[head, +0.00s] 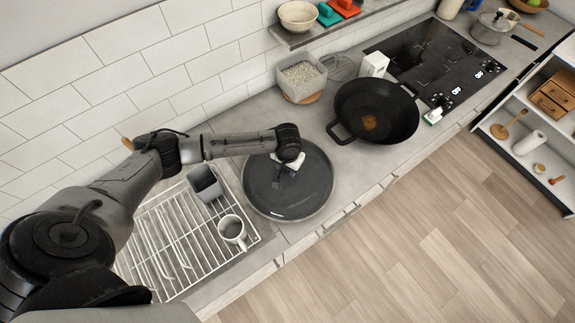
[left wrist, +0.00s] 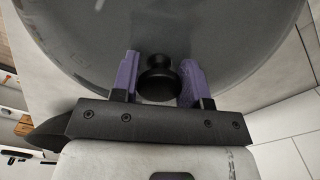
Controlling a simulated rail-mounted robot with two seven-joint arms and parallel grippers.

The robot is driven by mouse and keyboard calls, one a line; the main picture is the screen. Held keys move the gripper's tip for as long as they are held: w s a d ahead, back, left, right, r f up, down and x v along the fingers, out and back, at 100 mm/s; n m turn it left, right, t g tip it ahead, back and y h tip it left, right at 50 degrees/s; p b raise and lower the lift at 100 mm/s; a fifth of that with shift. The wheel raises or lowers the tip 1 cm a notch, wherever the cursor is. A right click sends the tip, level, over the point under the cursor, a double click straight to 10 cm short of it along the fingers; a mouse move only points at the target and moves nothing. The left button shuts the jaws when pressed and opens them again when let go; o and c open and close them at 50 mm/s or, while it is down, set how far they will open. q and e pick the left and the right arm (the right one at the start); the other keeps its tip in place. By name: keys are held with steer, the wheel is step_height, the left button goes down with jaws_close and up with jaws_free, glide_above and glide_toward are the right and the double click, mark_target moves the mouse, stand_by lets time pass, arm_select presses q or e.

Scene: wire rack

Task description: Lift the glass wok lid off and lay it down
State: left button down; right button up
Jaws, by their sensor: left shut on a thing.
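The glass wok lid (head: 300,195) is a round, dark, see-through disc over the grey counter between the wire rack and the wok. The black wok (head: 385,100) is uncovered, with something brown in its bottom. My left gripper (head: 289,163) is over the lid's middle. In the left wrist view, its purple fingers (left wrist: 160,68) are shut on the lid's black knob (left wrist: 158,82), with the lid's face (left wrist: 220,35) spread out beyond. The lid looks flat and at or close to the counter; I cannot tell if it touches. My right gripper is not in view.
The white wire rack (head: 165,245) holds a mug (head: 232,229) and a grey container (head: 205,183) left of the lid. A grey bin (head: 300,75) and a white box (head: 374,64) stand behind. The black hob (head: 435,60) is at right. The counter's front edge is close to the lid.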

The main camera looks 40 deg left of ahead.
arm_select(q)
steer(key=shift+w+f, duration=0.1)
steer(key=shift+f, duration=0.45)
stand_by(0.4)
steer(key=c, duration=0.8)
jaws_free()
steer(key=shift+c, duration=0.2)
steer(key=o, duration=0.3)
steer(key=shift+f, duration=0.1)
step_height(320, 180, up, 14)
